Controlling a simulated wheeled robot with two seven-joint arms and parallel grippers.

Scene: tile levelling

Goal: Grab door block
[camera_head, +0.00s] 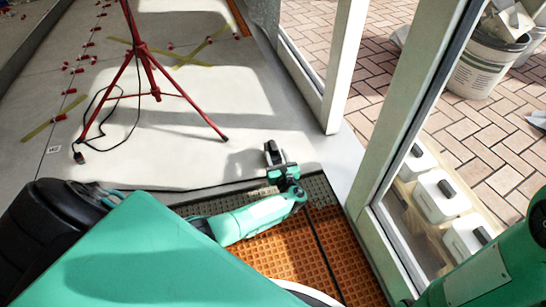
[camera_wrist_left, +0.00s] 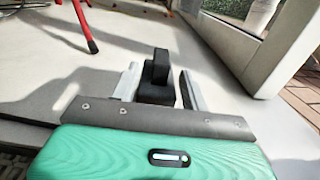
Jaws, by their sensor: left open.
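A black block (camera_wrist_left: 155,92) with a raised upright part, which looks like the door block, stands on the pale floor in the left wrist view. My left gripper (camera_wrist_left: 158,74) is open, with one finger on each side of the block. A gap shows on the right side; on the left I cannot tell whether the finger touches. In the head view my left gripper (camera_head: 275,153) is low over the floor, left of the glass door frame, and the dark block (camera_head: 269,147) shows at its fingers. My right gripper is out of view; only its green arm shows at lower right.
A red tripod (camera_head: 143,52) with a black cable stands at upper left among tiles with red clips (camera_head: 90,44). A white door frame (camera_head: 395,120) rises at right. Orange matting (camera_head: 295,250) lies in front. White boxes (camera_head: 440,195) and a bucket (camera_head: 487,62) are outside.

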